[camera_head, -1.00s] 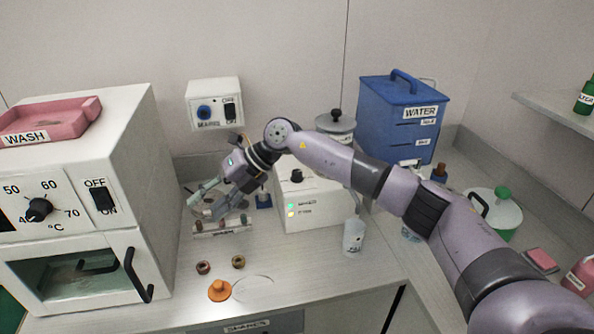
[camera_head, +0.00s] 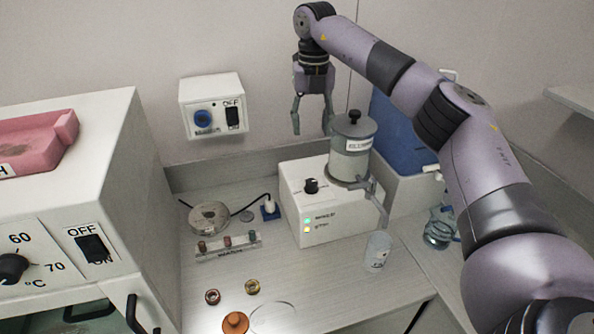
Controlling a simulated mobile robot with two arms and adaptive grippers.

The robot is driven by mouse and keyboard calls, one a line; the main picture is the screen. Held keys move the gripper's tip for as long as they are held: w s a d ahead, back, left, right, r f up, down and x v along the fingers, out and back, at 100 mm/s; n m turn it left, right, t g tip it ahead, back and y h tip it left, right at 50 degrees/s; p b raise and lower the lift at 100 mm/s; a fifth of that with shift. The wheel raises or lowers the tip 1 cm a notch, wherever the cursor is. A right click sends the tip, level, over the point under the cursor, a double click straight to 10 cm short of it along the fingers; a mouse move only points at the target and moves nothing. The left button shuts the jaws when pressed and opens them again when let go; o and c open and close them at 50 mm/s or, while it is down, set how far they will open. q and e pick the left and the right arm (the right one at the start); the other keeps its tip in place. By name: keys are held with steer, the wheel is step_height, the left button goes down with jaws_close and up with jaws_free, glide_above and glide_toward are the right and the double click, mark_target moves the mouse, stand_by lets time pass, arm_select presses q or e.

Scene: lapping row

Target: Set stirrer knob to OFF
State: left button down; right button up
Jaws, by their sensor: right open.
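My right gripper (camera_head: 312,130) is open and empty, pointing down. In the picture it is above the knob, apart from it, left of the grey lidded vessel. My left gripper is not in view.
A wall switch box (camera_head: 213,105) is at left. A labelled rack (camera_head: 228,246) and round metal device (camera_head: 209,217) sit on the bench. The white oven (camera_head: 110,190) stands left.

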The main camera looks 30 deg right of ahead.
steer(key=p, duration=0.2)
glide_above(312, 182)
step_height(312, 182, down, 10)
steer(key=shift+r, duration=0.1)
step_height(312, 182, down, 6)
steer(key=shift+w+r+p, duration=0.1)
steer(key=shift+r+p, duration=0.05)
steer(key=shift+p, duration=0.6)
steer(key=shift+f, duration=0.7)
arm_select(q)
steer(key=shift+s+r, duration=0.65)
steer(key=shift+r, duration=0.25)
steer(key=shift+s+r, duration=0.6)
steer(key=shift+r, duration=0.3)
arm_select(e)
jaws_close()
